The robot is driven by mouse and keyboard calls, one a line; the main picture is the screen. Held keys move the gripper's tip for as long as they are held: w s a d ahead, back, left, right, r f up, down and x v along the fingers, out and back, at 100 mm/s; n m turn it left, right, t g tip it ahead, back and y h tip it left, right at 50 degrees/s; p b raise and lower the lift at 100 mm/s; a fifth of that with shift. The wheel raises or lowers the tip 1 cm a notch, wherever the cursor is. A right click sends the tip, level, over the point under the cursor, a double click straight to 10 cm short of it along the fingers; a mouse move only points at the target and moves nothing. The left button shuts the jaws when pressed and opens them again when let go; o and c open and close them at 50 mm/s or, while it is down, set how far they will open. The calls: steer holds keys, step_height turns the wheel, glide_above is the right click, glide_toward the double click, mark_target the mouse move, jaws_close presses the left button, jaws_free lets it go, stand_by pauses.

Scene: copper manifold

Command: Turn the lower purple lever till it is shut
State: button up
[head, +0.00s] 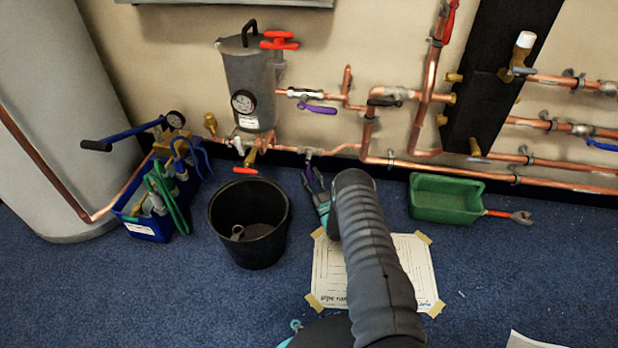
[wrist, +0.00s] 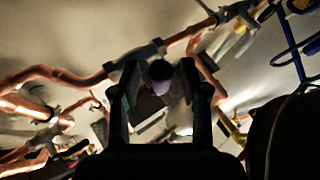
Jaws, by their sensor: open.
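The lower purple lever (head: 308,168) sits on the low copper pipe near the floor in the head view, mostly hidden by my gripper. In the wrist view, the lever's rounded purple end (wrist: 159,72) shows between my fingers, with the pipe and its fitting just beyond. My gripper (head: 313,182) points at the lever from below, and in the wrist view (wrist: 158,88) its dark fingers stand apart on either side of the lever's end. I cannot tell whether either finger touches it. The lever's exact angle is hard to read.
A second purple lever (head: 317,109) is on the pipe above. A black bucket (head: 250,250) stands left of my gripper. A blue tool box (head: 150,225) is farther left, and a green tray (head: 445,199) is to the right. A paper sheet (head: 330,280) lies under my arm.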

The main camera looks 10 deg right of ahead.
step_height(320, 180, up, 10)
steer(key=shift+f, duration=0.15)
stand_by(0.3)
